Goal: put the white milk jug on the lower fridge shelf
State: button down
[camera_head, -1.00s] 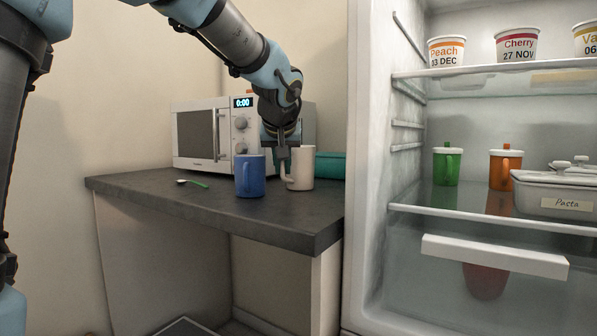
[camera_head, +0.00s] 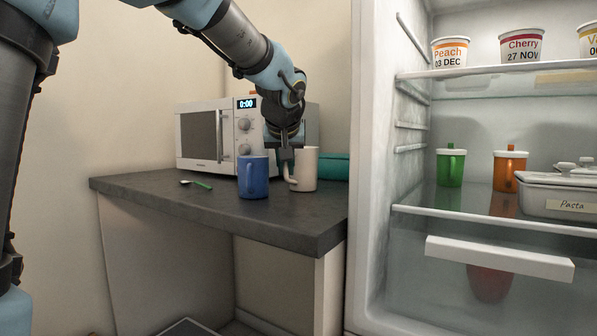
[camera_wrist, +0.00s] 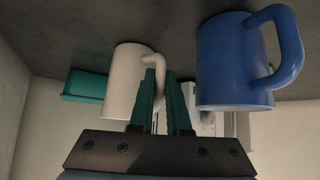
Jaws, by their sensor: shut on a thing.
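The white milk jug (camera_head: 304,168) stands upright on the dark counter, its handle turned left. It also shows in the wrist view (camera_wrist: 122,80), which looks upside down. My gripper (camera_head: 287,163) reaches down from above and is shut on the jug's handle. In the wrist view its teal fingers (camera_wrist: 162,72) sit at the handle, and the near finger hides part of it. The lower fridge shelf (camera_head: 450,216) is glass and lies to the right in the open fridge.
A blue mug (camera_head: 253,178) stands close left of the white jug. A microwave (camera_head: 206,136) and a teal box (camera_head: 334,168) are behind. A spoon (camera_head: 201,185) lies at left. The fridge side wall (camera_head: 370,180) rises beside the counter. The shelf's left front is clear.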

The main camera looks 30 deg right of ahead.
jog(key=shift+r, duration=0.2)
jog(key=shift+r+p, duration=1)
jog(key=shift+r, duration=3.75)
